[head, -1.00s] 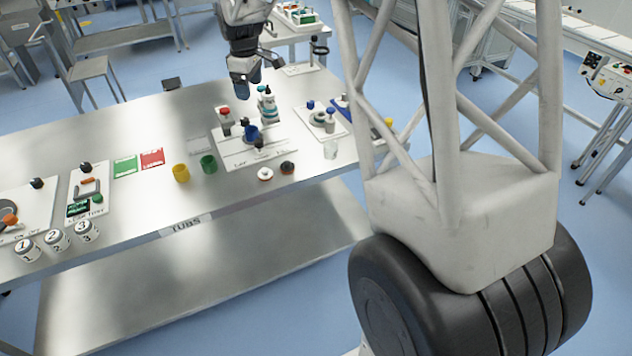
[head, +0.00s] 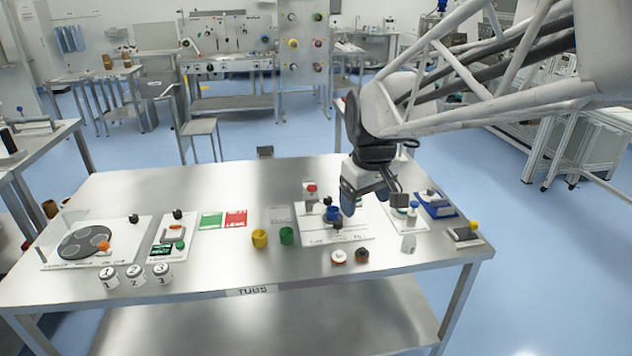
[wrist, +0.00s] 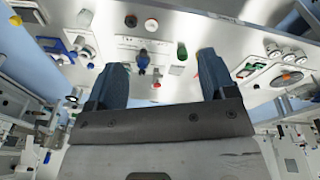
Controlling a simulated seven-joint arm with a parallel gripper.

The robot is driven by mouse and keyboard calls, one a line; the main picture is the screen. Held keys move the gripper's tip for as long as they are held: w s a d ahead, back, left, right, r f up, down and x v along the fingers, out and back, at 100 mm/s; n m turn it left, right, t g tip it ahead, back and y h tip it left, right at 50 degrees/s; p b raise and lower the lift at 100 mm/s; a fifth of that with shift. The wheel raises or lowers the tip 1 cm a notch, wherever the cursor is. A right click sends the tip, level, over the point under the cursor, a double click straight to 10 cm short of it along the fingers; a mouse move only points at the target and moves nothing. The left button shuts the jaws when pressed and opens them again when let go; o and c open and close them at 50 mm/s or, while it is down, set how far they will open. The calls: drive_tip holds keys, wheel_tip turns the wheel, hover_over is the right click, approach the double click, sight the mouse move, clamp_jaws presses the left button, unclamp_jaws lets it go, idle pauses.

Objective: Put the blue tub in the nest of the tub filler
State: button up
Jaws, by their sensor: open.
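The blue tub (head: 333,214) stands upright on the white plate of the tub filler (head: 318,238), among its small posts and knobs. I cannot tell whether it sits in the nest. My gripper (head: 350,201) is open and empty, with its blue fingers pointing down, just right of the tub in the head view and seemingly above or behind it. In the wrist view the blue tub (wrist: 143,61) shows beyond and between the open fingers (wrist: 162,76), apart from both. My gripper hides part of the filler's right side in the head view.
A yellow tub (head: 260,239) and a green tub (head: 287,235) stand left of the filler. Two small lidded pots (head: 362,255) stand in front. The table's back left is clear.

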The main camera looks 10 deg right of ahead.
drive_tip(key=s+f+m, duration=0.3)
drive_tip(key=s+m, duration=0.1)
drive_tip(key=s, duration=1.5)
drive_tip(key=shift+s+a+f+t, duration=0.15)
drive_tip(key=shift+a+t, duration=0.2)
drive_tip(key=shift+t, duration=0.05)
